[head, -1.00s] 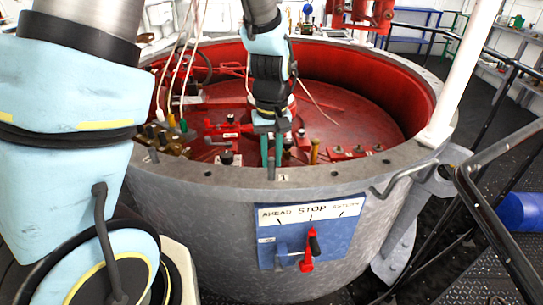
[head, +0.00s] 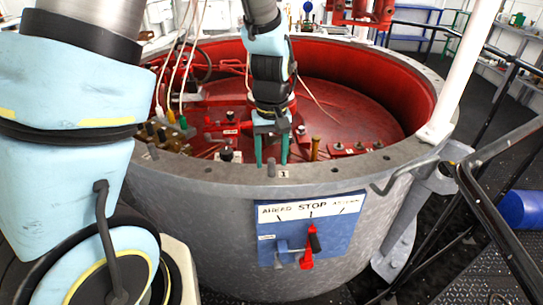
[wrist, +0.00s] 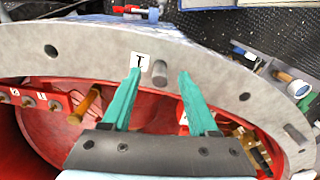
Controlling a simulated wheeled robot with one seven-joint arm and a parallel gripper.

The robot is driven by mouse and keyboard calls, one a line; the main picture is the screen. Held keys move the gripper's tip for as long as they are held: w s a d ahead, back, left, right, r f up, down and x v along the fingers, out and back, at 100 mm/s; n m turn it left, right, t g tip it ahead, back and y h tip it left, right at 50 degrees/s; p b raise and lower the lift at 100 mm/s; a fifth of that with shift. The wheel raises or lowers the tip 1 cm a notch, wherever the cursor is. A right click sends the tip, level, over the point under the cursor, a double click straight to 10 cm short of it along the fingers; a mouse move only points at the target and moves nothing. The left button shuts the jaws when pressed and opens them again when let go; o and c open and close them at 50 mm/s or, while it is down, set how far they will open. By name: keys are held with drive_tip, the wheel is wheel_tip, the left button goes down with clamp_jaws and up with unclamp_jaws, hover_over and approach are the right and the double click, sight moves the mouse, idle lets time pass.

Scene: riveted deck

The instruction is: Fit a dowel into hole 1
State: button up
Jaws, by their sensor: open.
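A grey dowel (head: 271,170) stands upright in the grey rim beside the white label 1 (head: 284,174). Only a short stub shows above the surface, and the hole around it is hidden. In the wrist view the dowel (wrist: 160,72) sits between the two teal fingertips, with clear space on both sides. My gripper (head: 271,160) is open just above and behind it, reaching over the rim from the inner side. In the wrist view my gripper (wrist: 160,76) touches nothing that I can see.
Other empty rim holes (head: 334,169) lie to either side. Another grey peg (head: 152,152) stands at the rim's left. A brass post (head: 315,150) and red fittings (head: 350,150) are inside the red well. A blue panel (head: 311,230) with a red lever hangs below the rim.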

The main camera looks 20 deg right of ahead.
drive_tip(key=shift+r, duration=0.1)
wheel_tip(320, 180, up, 11)
drive_tip(key=b, duration=0.1)
idle(0.4)
drive_tip(key=shift+f, duration=0.2)
drive_tip(key=a+f, duration=0.2)
drive_tip(key=a, duration=1)
drive_tip(key=w+a+f+t, duration=0.1)
drive_tip(key=a+f, duration=0.1)
drive_tip(key=a, duration=1.1)
drive_tip(key=shift+w+f+n+t, duration=0.25)
drive_tip(key=shift+w+n+t, duration=0.05)
drive_tip(key=shift+n, duration=0.1)
drive_tip(key=shift+a, duration=0.1)
